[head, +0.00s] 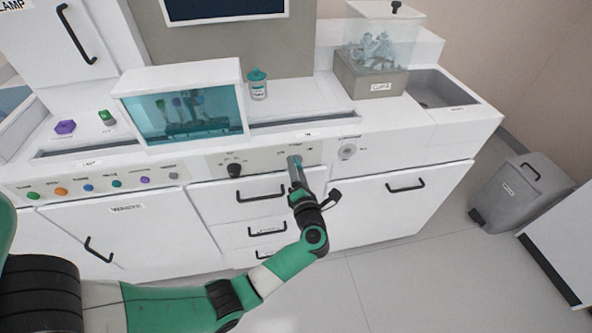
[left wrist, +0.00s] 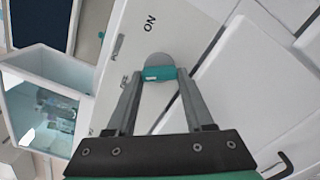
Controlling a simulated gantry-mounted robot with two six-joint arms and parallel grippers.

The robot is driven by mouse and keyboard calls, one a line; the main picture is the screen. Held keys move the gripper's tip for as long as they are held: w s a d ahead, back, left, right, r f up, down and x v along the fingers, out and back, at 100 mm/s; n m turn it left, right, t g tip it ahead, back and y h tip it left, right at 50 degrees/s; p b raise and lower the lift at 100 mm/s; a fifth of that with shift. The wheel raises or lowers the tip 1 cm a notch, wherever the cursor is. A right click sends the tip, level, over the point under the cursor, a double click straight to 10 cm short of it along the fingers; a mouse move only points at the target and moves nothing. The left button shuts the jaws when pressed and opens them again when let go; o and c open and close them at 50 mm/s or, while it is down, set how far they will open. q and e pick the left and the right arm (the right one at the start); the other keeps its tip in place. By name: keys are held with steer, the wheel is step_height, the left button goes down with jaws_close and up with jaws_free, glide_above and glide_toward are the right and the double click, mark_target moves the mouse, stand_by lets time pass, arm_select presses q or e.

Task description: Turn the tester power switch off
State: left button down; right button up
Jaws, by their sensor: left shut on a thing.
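The power switch shows in the left wrist view as a teal bar handle (left wrist: 160,73) on a round grey base, set in the white front panel. The word ON is printed beside it. In the head view a bit of teal shows at the panel (head: 298,162), mostly hidden by my gripper. My left gripper (head: 293,163) reaches the panel from the front. In the left wrist view its two grey fingers (left wrist: 159,76) are closed on the teal handle, one at each end. My right gripper is in neither view.
A dark knob (head: 234,170) sits left of the switch and a round grey dial (head: 347,151) right of it. Drawer handles (head: 262,193) stick out below. A glass-fronted box (head: 180,105) stands on the counter above. A grey bin (head: 508,190) stands on the floor at right.

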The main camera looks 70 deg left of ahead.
arm_select(q)
steer(key=shift+n+b, duration=0.4)
steer(key=shift+n, duration=0.8)
steer(key=shift+c, duration=1.4)
jaws_free()
steer(key=p+v, duration=0.3)
steer(key=v, duration=0.8)
steer(key=shift+d, duration=0.3)
steer(key=shift+s, duration=0.1)
